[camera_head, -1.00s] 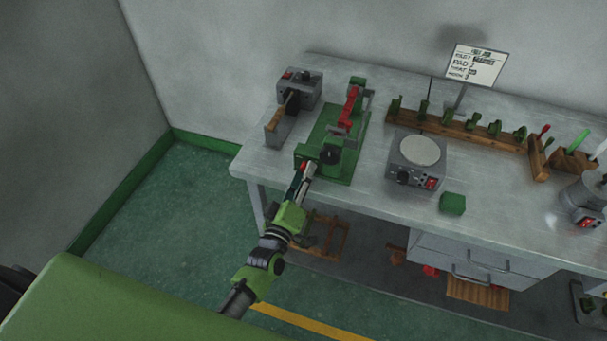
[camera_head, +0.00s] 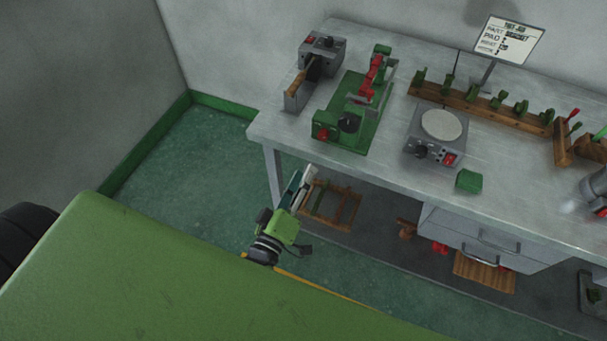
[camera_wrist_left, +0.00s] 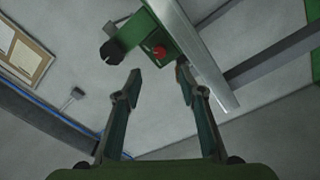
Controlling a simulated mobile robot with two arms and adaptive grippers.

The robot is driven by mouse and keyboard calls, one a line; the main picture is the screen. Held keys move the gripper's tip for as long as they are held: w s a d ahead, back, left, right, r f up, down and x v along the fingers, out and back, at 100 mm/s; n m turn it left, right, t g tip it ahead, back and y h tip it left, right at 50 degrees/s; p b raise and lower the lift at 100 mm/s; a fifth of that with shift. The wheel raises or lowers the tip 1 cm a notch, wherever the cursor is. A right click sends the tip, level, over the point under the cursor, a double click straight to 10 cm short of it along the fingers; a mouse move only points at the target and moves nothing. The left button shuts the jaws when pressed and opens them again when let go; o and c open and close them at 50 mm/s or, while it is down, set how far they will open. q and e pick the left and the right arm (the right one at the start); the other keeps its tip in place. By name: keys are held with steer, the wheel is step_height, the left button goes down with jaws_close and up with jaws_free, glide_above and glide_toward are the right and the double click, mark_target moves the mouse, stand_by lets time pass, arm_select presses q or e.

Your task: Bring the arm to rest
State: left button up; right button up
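My left gripper (camera_head: 297,190) is in front of the workbench (camera_head: 290,130), lower than its top and near its left front corner. In the left wrist view the left gripper (camera_wrist_left: 158,82) has its two fingers spread apart with nothing between them. Beyond the fingertips, that view shows the green machine with a red button and a black knob. In the head view this green machine (camera_head: 378,128) stands on the bench, apart from the gripper. My right gripper is in neither view.
A grey box device (camera_head: 322,50) stands at the bench's back left. A round-plate heater (camera_head: 437,135), a green block (camera_head: 469,181) and a wooden rack (camera_head: 470,125) are on the bench. A wooden frame (camera_head: 330,205) lies beneath. The floor (camera_head: 190,160) at left is clear.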

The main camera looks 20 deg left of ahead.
arm_select(q)
steer(key=s+f+m+g+h, duration=0.1)
steer(key=s+f+m+g, duration=0.4)
steer(key=f, duration=0.9)
steer(key=s+f+m+g, duration=0.25)
steer(key=s+f, duration=0.35)
steer(key=f, duration=0.9)
steer(key=s+a+f+m+g, duration=0.2)
steer(key=s+f, duration=0.3)
steer(key=s, duration=0.4)
steer(key=s+a+f+m+g+y, duration=0.1)
steer(key=s+f+g, duration=0.3)
steer(key=s, duration=0.5)
steer(key=s+a+f+m+g, duration=0.2)
steer(key=s+a+f+g, duration=0.1)
steer(key=s+f, duration=0.4)
steer(key=s+g, duration=0.1)
steer(key=s, duration=0.1)
steer(key=shift+s+a+f+m+y+b, duration=0.15)
steer(key=shift+s+f+m+y+b, duration=0.15)
steer(key=shift+s+m+b, duration=0.1)
steer(key=shift+w, duration=0.1)
